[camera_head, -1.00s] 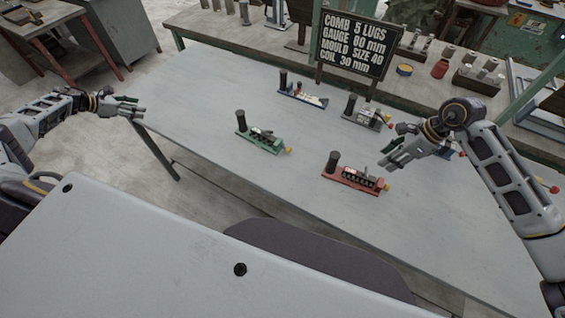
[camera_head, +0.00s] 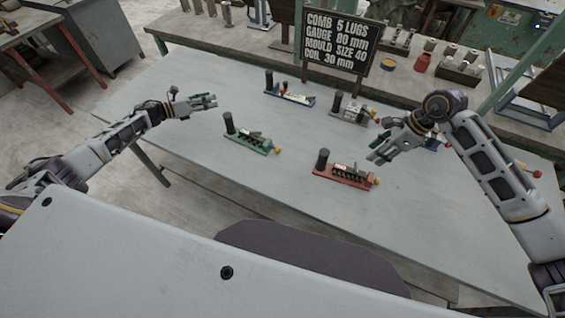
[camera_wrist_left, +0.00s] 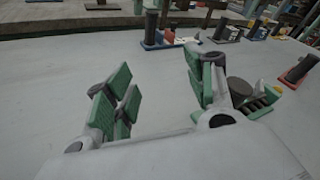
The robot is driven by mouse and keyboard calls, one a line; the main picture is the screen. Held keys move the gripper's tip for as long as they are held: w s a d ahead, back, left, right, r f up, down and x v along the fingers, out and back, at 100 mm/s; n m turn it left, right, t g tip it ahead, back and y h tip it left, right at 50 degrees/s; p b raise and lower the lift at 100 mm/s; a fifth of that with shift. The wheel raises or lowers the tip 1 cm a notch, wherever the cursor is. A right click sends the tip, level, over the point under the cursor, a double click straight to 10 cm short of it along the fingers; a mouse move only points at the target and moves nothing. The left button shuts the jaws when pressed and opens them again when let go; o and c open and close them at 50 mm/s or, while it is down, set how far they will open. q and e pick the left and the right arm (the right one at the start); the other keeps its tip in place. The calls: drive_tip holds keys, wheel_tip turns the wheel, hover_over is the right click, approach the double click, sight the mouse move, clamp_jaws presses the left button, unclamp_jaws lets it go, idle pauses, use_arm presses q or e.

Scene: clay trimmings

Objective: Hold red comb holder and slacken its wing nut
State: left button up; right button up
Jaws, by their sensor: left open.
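The red comb holder (camera_head: 344,177) lies on the grey table, with a black upright post (camera_head: 322,159) at its left end and a small yellow wing nut (camera_head: 376,182) at its right end. In the left wrist view the red holder (camera_wrist_left: 288,82) shows partly at the right edge. My left gripper (camera_head: 212,101) is open and empty over the left part of the table, well left of the red holder; its spread fingers also show in the left wrist view (camera_wrist_left: 160,88). My right gripper (camera_head: 370,154) looks open and empty, just above and behind the red holder's right end.
A green holder (camera_head: 250,143) lies between my left gripper and the red one. A blue holder (camera_head: 290,97) and a grey-white one (camera_head: 352,115) lie farther back, with a sign (camera_head: 338,42) behind them. The table's front and left are clear.

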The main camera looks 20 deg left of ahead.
use_arm(q)
drive_tip(key=w+d+r+n+t+h, duration=0.1)
drive_tip(key=w+d+r+h, duration=0.15)
drive_tip(key=d, duration=0.65)
drive_tip(key=w+d+r+n+h, duration=0.15)
drive_tip(key=d+r, duration=0.25)
drive_tip(key=d, duration=0.4)
drive_tip(key=s+d+r+m+h, duration=0.2)
drive_tip(key=d, duration=1.2)
drive_tip(key=m+g, duration=0.6)
drive_tip(key=m, duration=0.5)
approach(322, 160)
drive_tip(key=shift+n+h, duration=0.25)
drive_tip(key=shift+h, duration=0.15)
drive_tip(key=a, duration=0.1)
drive_tip(key=w+a+f, duration=0.1)
drive_tip(key=a+f, duration=0.1)
drive_tip(key=shift+w+a, duration=0.15)
drive_tip(key=shift+w, duration=0.15)
drive_tip(key=shift+s+a+f+m+g, duration=0.25)
drive_tip(key=shift+s+f+m+g, duration=0.15)
drive_tip(key=shift+s+m, duration=0.1)
drive_tip(key=shift+w+d, duration=0.1)
drive_tip(key=shift+d, duration=0.05)
drive_tip(key=shift+x, duration=6.75)
